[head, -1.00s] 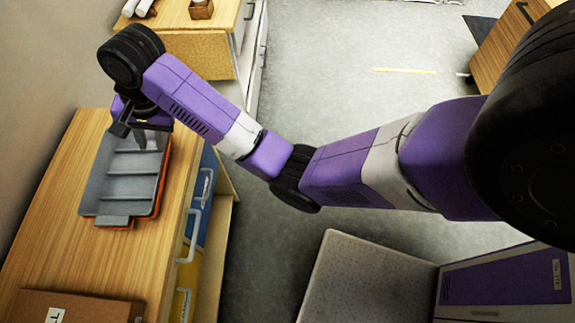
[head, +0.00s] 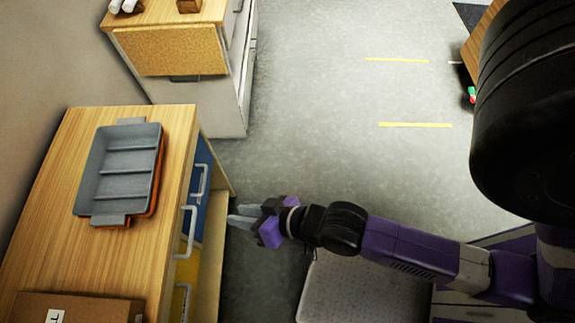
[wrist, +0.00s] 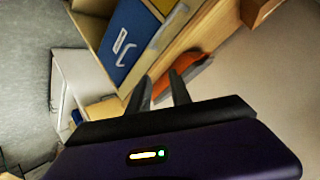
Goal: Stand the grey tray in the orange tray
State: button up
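The grey tray (head: 118,187), with several cross ribs and a tab at each end, sits upright on the wooden cabinet top. It is on or in the orange tray (head: 159,180), which shows only as a thin strip along the right and front edges. How deep the grey tray sits cannot be told. My gripper (head: 232,214) is empty, off to the right of the cabinet and apart from both trays. In the wrist view its two fingers (wrist: 160,85) stand apart, and the orange tray (wrist: 192,75) shows beyond them.
The wooden cabinet (head: 130,262) has blue and yellow drawers with white handles on its right side. A cardboard box (head: 85,308) lies at its front. Another cabinet (head: 170,50) stands behind. The grey floor (head: 320,120) to the right is largely open.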

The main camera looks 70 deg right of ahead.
jog(key=s+d+r+n+t, duration=0.2)
jog(key=s+r+n, duration=0.3)
jog(key=s+r, duration=0.7)
jog(key=shift+s+r+n+t, duration=0.15)
jog(key=shift+r+n+t, duration=0.25)
jog(key=shift+r+t, duration=0.45)
jog(key=shift+f, duration=0.15)
notch_tip(320, 180, down, 7)
jog(key=b, duration=0.7)
jog(key=shift+f, duration=0.15)
